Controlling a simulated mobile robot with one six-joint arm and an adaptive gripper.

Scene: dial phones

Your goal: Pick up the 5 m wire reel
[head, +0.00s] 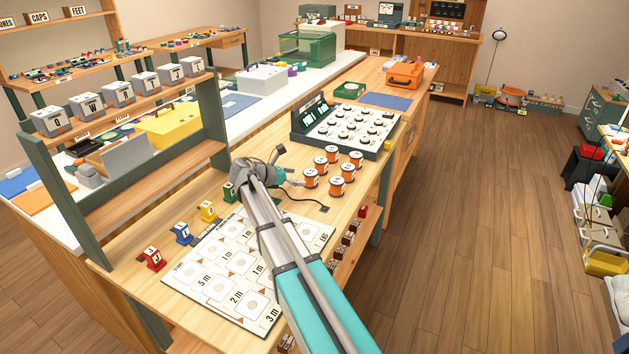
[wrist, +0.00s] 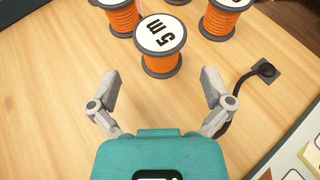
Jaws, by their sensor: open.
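The 5 m wire reel (wrist: 160,45) stands upright in the wrist view, an orange spool with dark rims and a white top label reading "5 m". In the head view it appears to be the reel nearest my gripper (head: 311,178). My gripper (wrist: 160,88) is open and empty, its two fingers spread wider than the reel. The reel lies just beyond the fingertips, roughly centred between them, and I see no contact. In the head view my gripper (head: 284,174) is partly hidden by my own arm.
Other orange reels (wrist: 228,15) stand close behind, left and right. A black cord runs to a dark plate (wrist: 265,70) on the bench at right. A card (head: 215,285) with printed lengths lies on the near bench. A grey panel of round pieces (head: 350,125) stands behind the reels.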

